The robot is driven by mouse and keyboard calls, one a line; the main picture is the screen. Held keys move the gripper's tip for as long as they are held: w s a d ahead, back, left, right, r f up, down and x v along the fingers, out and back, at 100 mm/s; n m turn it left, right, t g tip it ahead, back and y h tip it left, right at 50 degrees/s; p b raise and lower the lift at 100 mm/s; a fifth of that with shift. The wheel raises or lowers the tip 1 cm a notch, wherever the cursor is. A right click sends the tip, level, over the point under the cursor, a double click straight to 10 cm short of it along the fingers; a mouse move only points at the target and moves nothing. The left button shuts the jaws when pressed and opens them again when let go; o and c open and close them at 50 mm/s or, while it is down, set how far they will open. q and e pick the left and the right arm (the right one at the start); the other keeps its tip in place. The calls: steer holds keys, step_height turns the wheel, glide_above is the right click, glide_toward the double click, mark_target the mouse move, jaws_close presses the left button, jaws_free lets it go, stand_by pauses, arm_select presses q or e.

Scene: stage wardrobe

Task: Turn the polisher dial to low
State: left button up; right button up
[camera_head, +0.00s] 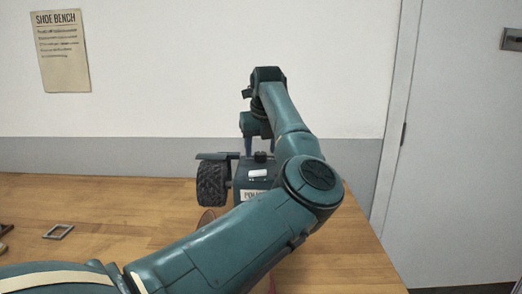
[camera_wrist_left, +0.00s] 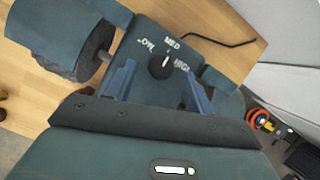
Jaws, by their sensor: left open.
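The polisher (camera_head: 245,182) is a dark teal box on the wooden bench, with a dark round brush (camera_head: 212,184) on its left. Its black dial (camera_wrist_left: 160,67) shows in the left wrist view, with LOW to the left, MED above and HIGH to the right. The dial's white mark points up toward MED. My left gripper (camera_wrist_left: 160,74) is open, its two blue fingers on either side of the dial, apart from it as far as I can tell. In the head view my left gripper (camera_head: 260,147) points down over the polisher's top. My right gripper is not in view.
A small grey-green frame (camera_head: 58,231) lies on the bench (camera_head: 130,205) at the left. A dark cord (camera_wrist_left: 222,44) runs behind the polisher. A "SHOE BENCH" sheet (camera_head: 61,55) hangs on the wall. A grey door (camera_head: 455,150) stands beyond the bench's right edge.

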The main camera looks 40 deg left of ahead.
arm_select(q)
steer(key=shift+x, duration=0.75)
steer(key=shift+c, duration=0.3)
steer(key=c, duration=0.9)
